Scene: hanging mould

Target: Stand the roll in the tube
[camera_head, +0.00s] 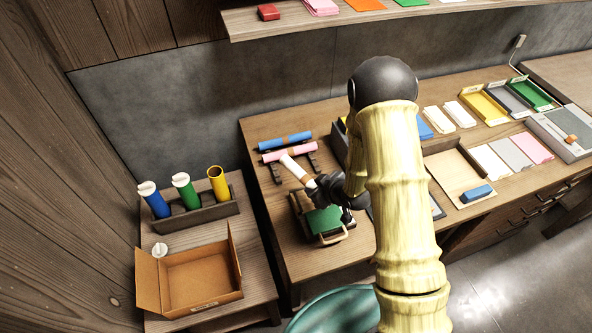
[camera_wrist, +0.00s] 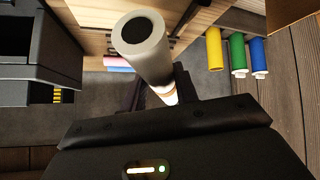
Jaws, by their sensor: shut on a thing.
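A white roll (camera_head: 294,168) with a brown band is held in my gripper (camera_head: 318,188), tilted, its free end pointing up and left in the head view. In the wrist view the roll (camera_wrist: 152,58) points toward the camera, showing a dark hollow end. A yellow tube (camera_head: 218,184) stands open-topped at the right of a dark rack; it also shows in the wrist view (camera_wrist: 214,48). A blue tube (camera_head: 156,202) and a green tube (camera_head: 186,192) stand beside it with white tops. The fingertips are partly hidden by the hand.
An open cardboard box (camera_head: 201,277) and a white cap (camera_head: 160,250) are on the left side table. The rack (camera_head: 202,214) stands behind them. Blue (camera_head: 287,141) and pink (camera_head: 275,156) rolls rest on a holder on the bench.

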